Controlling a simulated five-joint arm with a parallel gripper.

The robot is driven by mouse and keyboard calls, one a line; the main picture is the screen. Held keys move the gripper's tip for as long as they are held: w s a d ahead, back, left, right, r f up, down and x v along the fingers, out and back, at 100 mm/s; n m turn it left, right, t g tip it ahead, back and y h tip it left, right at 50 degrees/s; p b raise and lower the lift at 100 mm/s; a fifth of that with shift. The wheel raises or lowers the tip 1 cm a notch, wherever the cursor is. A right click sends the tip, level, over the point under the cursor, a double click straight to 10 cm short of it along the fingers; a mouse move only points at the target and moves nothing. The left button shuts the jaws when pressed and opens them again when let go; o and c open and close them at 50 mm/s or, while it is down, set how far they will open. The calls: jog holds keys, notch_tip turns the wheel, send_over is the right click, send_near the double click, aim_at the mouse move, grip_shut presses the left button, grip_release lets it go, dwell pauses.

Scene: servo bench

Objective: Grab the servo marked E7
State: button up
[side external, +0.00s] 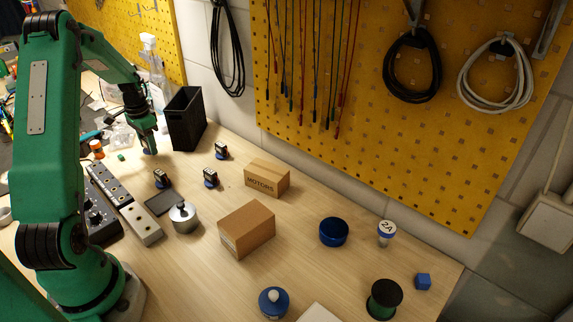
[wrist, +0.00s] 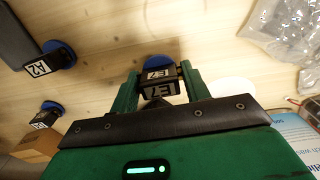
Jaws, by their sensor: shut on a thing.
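The servo marked E7 (wrist: 158,88) is a small black block with white labels and a blue round part at its far end. In the wrist view it sits between the two green fingers of my gripper (wrist: 160,76), which are shut on it. In the side external view my gripper (side external: 149,145) is low over the bench, left of the black bin. The held servo cannot be made out there, and I cannot tell whether it touches the bench. A servo marked A2 (wrist: 55,58) and another servo (wrist: 46,116) lie to the left in the wrist view.
Three servos (side external: 211,177) stand on the bench right of my gripper. The black bin (side external: 186,120) is close beside it. A MOTORS box (side external: 267,178), a plain carton (side external: 246,228) and a metal pot (side external: 183,217) stand nearer. Clear plastic bags (wrist: 285,35) lie at right.

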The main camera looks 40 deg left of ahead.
jog(key=shift+r, duration=0.9)
jog(key=w+d+r, duration=0.3)
jog(key=d+r, duration=0.3)
jog(key=d, duration=0.5)
jog(key=shift+w+r, duration=0.35)
